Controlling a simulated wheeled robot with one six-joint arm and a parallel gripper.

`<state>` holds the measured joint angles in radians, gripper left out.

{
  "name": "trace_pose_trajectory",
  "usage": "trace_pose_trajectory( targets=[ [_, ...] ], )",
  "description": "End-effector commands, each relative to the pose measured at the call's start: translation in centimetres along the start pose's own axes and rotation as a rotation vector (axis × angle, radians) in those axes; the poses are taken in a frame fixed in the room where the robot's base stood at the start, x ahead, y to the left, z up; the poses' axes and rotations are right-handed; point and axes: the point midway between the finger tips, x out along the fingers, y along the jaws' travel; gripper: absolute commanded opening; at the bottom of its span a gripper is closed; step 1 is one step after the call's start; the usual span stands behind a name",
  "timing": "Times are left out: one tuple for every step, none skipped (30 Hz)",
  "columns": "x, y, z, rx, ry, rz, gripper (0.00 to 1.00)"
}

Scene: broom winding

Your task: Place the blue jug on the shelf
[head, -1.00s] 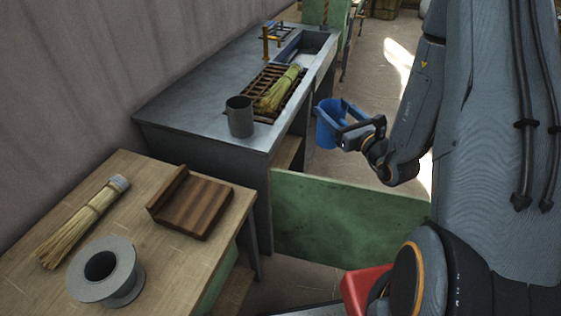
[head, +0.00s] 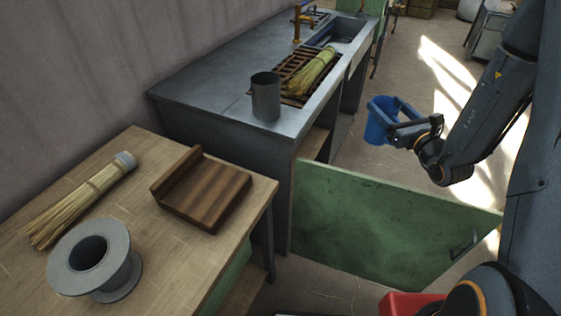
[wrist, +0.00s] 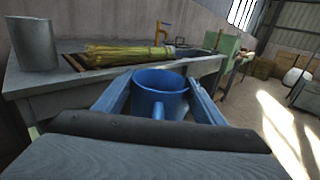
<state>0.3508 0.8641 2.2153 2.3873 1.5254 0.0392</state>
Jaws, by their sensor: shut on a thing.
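The blue jug (head: 379,122) is held upright in the air by my gripper (head: 402,122), to the right of the metal sink counter. My gripper is shut on the jug; in the wrist view the jug (wrist: 158,92) sits between the two blue-grey fingers, its handle towards me. The shelf is probably the wooden board (head: 313,142) inside the counter, behind the open green door (head: 385,225). Only a small part of that board shows; the rest is hidden by the door and the counter.
A grey metal cup (head: 266,97) and a broom head on a wooden rack (head: 297,82) are on the counter (head: 205,88). A wooden table (head: 150,235) at front left holds a broom, a spool and a wooden block. Open floor lies right of the counter.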

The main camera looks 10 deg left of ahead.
Motion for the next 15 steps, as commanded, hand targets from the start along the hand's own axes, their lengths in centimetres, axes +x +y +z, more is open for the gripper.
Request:
trace_pose_trajectory(
  targets=[
    [1.1,-0.1,-1.4,-0.003,-0.003,0.009,0.12],
    [1.5,-0.2,-1.8,-0.003,-0.003,0.014,0.12],
    [2.1,-0.2,-2.5,-0.003,-0.002,0.021,0.12],
    [2.6,-0.2,-2.9,-0.002,-0.002,0.026,0.12],
    [3.1,-0.3,-3.4,-0.002,-0.003,0.031,0.12],
    [3.7,-0.3,-4.0,-0.002,-0.003,0.037,0.12],
    [4.2,-0.3,-4.4,-0.003,-0.003,0.042,0.12],
    [4.7,-0.4,-4.9,-0.003,-0.003,0.047,0.12],
    [5.3,-0.4,-5.5,-0.002,-0.003,0.054,0.12],
    [5.8,-0.4,-5.9,-0.002,-0.003,0.059,0.12],
    [6.2,-0.4,-6.4,-0.002,-0.003,0.064,0.12],
    [6.9,-0.4,-6.9,-0.003,-0.003,0.071,0.12],
    [7.4,-0.4,-7.4,-0.003,-0.003,0.076,0.12],
    [7.8,-0.4,-7.8,-0.002,-0.002,0.081,0.12],
    [8.4,-0.5,-8.4,-0.002,-0.003,0.087,0.12]
  ],
)
